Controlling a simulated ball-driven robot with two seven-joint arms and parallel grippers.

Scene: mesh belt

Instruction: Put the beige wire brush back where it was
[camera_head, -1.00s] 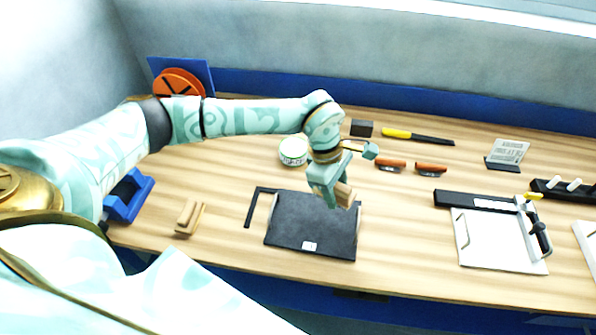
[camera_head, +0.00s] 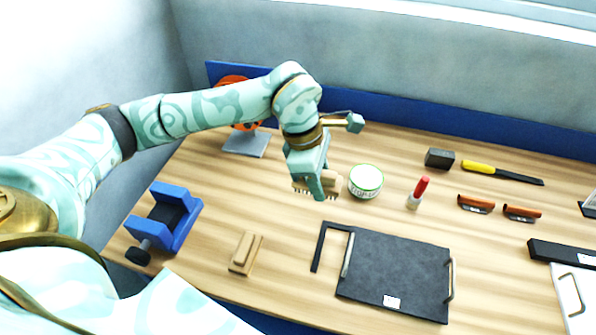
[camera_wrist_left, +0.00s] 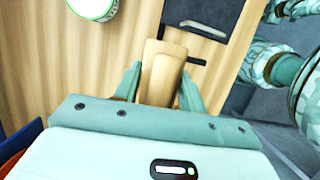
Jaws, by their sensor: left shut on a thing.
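My left gripper (camera_head: 316,188) is shut on the beige wire brush (camera_head: 332,181) and holds it above the wooden table, just left of a round white tin with a green rim (camera_head: 365,181). In the left wrist view the brush's beige body (camera_wrist_left: 161,76) sits between the two fingers. Its bristles show only faintly in the head view. A black mat with metal handles (camera_head: 395,272) lies in front and to the right of the gripper. My right gripper is not in view.
A beige wooden block (camera_head: 245,252) and a blue vise-like holder (camera_head: 175,220) stand at the left.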

